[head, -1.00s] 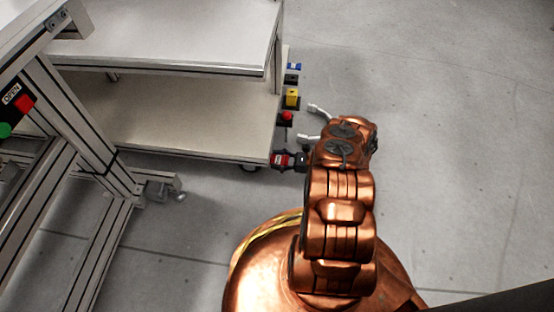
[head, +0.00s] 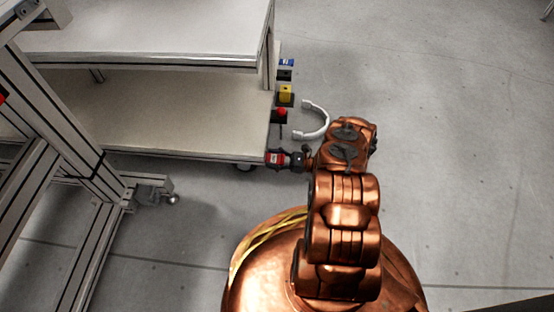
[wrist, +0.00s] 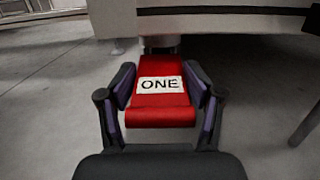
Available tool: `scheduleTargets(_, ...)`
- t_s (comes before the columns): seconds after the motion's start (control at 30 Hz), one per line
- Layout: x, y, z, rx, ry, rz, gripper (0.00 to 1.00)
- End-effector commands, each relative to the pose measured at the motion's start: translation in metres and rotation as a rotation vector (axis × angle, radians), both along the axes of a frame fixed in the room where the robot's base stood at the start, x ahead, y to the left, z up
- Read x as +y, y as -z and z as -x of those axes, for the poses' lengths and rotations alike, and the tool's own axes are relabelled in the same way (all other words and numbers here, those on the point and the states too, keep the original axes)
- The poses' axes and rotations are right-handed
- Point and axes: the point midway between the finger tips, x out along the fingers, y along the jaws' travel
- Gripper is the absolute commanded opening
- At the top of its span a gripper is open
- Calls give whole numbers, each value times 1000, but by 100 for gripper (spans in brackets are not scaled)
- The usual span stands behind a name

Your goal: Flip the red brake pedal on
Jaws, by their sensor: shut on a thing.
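The red brake pedal (wrist: 160,98) carries a white label reading ONE. In the wrist view it lies between the two dark fingers of my gripper (wrist: 160,108), which are shut on its sides. Its far end runs back under the pale edge of the cart. In the head view the pedal (head: 276,158) shows as a small red piece by the lower corner of the cart, with my gripper (head: 287,159) at its right. The pedal's exact tilt cannot be told.
The two-shelf cart (head: 140,55) stands at upper left. A red button (head: 281,113), a yellow block (head: 286,93) and a blue piece (head: 287,63) line its side near a white curved handle (head: 325,120). A metal frame (head: 60,130) stands left. The floor at right is clear.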

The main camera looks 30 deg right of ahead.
Motion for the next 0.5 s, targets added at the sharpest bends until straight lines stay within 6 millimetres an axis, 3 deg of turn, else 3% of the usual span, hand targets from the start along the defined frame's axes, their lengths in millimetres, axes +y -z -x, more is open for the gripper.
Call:
scheduleTargets(0.17,2,-1,-1,-1,-4,1,0)
scheduleTargets(0.2,2,-1,-1,-1,-4,2,64)
scheduleTargets(0.3,2,-1,0,-1,-3,2,74)
scheduleTargets(0.5,0,0,0,0,0,1,75)
